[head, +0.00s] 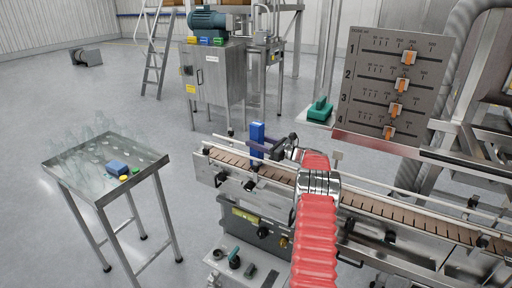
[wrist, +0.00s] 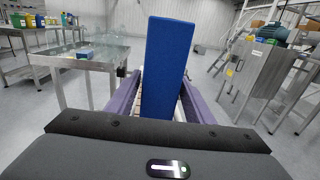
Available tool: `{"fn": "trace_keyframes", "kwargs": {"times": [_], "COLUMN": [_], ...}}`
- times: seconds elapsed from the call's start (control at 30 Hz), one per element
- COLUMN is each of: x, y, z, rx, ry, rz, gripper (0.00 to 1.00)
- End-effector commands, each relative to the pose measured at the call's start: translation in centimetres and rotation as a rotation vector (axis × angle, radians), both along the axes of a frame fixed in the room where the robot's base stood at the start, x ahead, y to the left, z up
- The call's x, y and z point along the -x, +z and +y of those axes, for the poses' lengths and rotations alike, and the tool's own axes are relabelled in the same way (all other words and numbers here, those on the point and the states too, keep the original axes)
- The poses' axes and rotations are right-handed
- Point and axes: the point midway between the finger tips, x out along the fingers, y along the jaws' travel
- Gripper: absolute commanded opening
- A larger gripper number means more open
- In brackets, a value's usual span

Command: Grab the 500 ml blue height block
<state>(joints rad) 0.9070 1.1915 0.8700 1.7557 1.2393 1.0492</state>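The tall blue height block (head: 257,137) stands upright on the conveyor in the head view. In the wrist view the block (wrist: 167,60) rises between my gripper's two purple fingers. My gripper (head: 272,148) reaches the block from the right in the head view, low on its side. In the wrist view my gripper (wrist: 162,92) has one finger on each side of the block, with narrow light gaps low down beside it. The fingers look apart and very near the block; contact at the tips is not clear. The block's foot is partly hidden.
The conveyor (head: 408,218) runs to the right with metal rails along it. A steel table (head: 75,168) with a small blue block (head: 117,167) stands at left. A metal cabinet (head: 218,80) stands behind. A slider panel (head: 390,85) hangs at upper right.

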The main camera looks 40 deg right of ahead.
Motion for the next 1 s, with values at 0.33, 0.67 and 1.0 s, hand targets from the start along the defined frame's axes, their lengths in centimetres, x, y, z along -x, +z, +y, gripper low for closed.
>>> {"fn": "trace_keyframes", "kwargs": {"times": [0.33,0.67,1.0], "x": [0.0,-0.1,-0.1], "y": [0.0,0.1,1.6], "z": [0.0,0.1,0.1], "rx": [0.0,0.001,0.002], "ry": [0.001,0.001,0.001], "rz": [0.0,-0.001,-0.003], "gripper": [0.23,0.09,0.09]}}
